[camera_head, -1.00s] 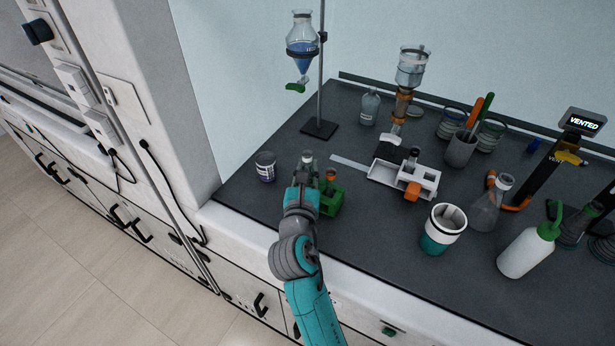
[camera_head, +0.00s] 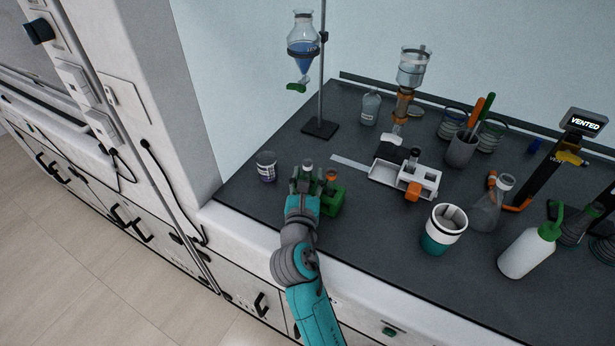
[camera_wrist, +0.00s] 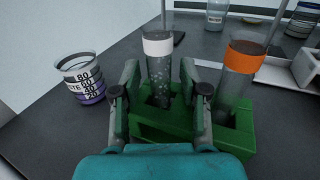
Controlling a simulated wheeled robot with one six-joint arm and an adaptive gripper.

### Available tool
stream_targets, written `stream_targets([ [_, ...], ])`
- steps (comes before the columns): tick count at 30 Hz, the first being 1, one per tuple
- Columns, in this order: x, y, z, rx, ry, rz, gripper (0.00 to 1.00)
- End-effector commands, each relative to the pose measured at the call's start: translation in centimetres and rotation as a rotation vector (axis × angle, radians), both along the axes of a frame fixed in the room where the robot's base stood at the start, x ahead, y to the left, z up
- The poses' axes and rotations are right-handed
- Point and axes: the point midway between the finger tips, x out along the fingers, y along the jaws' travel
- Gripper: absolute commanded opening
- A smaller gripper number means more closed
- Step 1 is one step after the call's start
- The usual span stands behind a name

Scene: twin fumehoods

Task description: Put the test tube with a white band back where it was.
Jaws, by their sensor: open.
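The test tube with a white band (camera_wrist: 158,62) stands upright in the green rack (camera_wrist: 162,131) in the wrist view, and its top shows in the head view (camera_head: 308,163). My gripper (camera_wrist: 160,95) is open, with one finger on each side of this tube. I cannot tell whether either finger touches it. A second tube with an orange band (camera_wrist: 238,68) stands in the same rack to the right, and it also shows in the head view (camera_head: 331,176). The gripper hides part of the rack in the head view.
A labelled beaker (camera_wrist: 81,78) stands left of the rack. A white rack (camera_head: 405,176) with an orange part lies to the right. A stand with a blue-filled funnel (camera_head: 303,48) is behind. A white and teal container (camera_head: 442,229) is at the front right.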

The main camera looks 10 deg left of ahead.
Motion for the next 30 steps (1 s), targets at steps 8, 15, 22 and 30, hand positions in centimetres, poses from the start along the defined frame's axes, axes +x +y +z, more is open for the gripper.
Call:
stream_targets([
  [8, -2.6, -0.1, 0.2, -0.001, 0.000, 0.002, 0.44],
  [15, -7.4, -0.2, 0.2, 0.000, 0.001, 0.004, 0.44],
  [22, -10.8, -0.4, 0.2, 0.000, 0.000, 0.003, 0.44],
  [30, -12.0, -0.5, 0.2, 0.000, 0.000, 0.000, 0.44],
])
